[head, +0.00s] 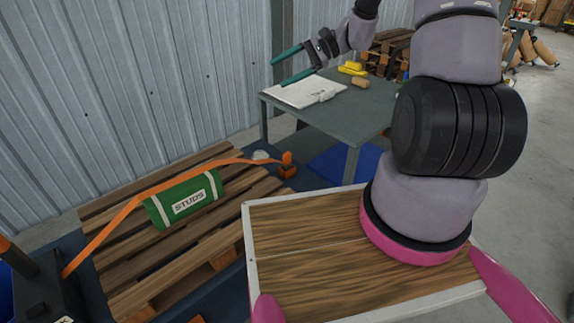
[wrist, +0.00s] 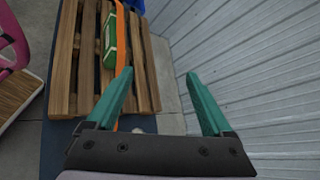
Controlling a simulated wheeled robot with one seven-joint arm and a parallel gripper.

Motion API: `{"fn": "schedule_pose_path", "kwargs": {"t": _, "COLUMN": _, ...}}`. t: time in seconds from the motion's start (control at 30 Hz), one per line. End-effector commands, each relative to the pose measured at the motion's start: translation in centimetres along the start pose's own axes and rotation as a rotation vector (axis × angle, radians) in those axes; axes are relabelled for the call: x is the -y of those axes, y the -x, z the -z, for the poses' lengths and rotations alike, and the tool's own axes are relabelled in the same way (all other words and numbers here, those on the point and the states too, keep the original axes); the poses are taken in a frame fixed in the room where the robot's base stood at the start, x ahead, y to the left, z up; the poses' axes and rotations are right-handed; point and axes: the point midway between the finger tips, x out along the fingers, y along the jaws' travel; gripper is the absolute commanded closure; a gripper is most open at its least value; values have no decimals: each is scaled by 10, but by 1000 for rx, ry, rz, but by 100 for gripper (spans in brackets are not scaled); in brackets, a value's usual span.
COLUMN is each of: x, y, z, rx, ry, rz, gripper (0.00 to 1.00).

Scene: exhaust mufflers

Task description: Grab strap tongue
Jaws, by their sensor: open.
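An orange strap (head: 135,203) runs from a black post at the lower left, over a green roll marked STUDS (head: 187,198), to an orange end piece (head: 287,167) at the pallet's right edge. This end piece looks like the strap tongue. My gripper (head: 278,73) is open and empty, held in the air above and behind the pallet, near the grey table. In the wrist view, my gripper (wrist: 159,73) has its teal fingers spread wide. The strap (wrist: 120,45) passes left of them, and its near end is partly hidden by the left finger.
The strap lies across a wooden pallet (head: 225,247) beside a corrugated metal wall (head: 130,90). A grey table (head: 335,118) holds a white packet (head: 306,91) and yellow items (head: 352,69). A wood-topped board (head: 320,255) with a pale rim fills the front.

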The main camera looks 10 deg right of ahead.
Motion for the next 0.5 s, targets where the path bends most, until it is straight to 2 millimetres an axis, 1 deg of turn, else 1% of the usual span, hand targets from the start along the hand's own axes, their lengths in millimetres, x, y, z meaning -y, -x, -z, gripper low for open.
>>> {"fn": "schedule_pose_path", "kwargs": {"t": 0.03, "x": -4, "y": -8, "z": 23, "rx": 32, "ry": -53, "rz": 48, "gripper": 15}}
{"fn": "schedule_pose_path", "kwargs": {"t": 0.17, "x": -11, "y": -25, "z": 72, "rx": 97, "ry": -166, "rz": 186, "gripper": 15}}
{"fn": "schedule_pose_path", "kwargs": {"t": 0.2, "x": -14, "y": -29, "z": 88, "rx": 113, "ry": -202, "rz": 232, "gripper": 15}}
{"fn": "schedule_pose_path", "kwargs": {"t": 0.27, "x": -20, "y": -36, "z": 112, "rx": 134, "ry": -253, "rz": 301, "gripper": 15}}
{"fn": "schedule_pose_path", "kwargs": {"t": 0.3, "x": -26, "y": -41, "z": 128, "rx": 146, "ry": -289, "rz": 349, "gripper": 15}}
{"fn": "schedule_pose_path", "kwargs": {"t": 0.37, "x": -35, "y": -48, "z": 151, "rx": 160, "ry": -341, "rz": 420, "gripper": 15}}
{"fn": "schedule_pose_path", "kwargs": {"t": 0.4, "x": -42, "y": -52, "z": 168, "rx": 166, "ry": -378, "rz": 469, "gripper": 15}}
{"fn": "schedule_pose_path", "kwargs": {"t": 0.47, "x": -55, "y": -58, "z": 192, "rx": 172, "ry": -432, "rz": 544, "gripper": 15}}
{"fn": "schedule_pose_path", "kwargs": {"t": 0.5, "x": -64, "y": -63, "z": 208, "rx": 174, "ry": -467, "rz": 594, "gripper": 15}}
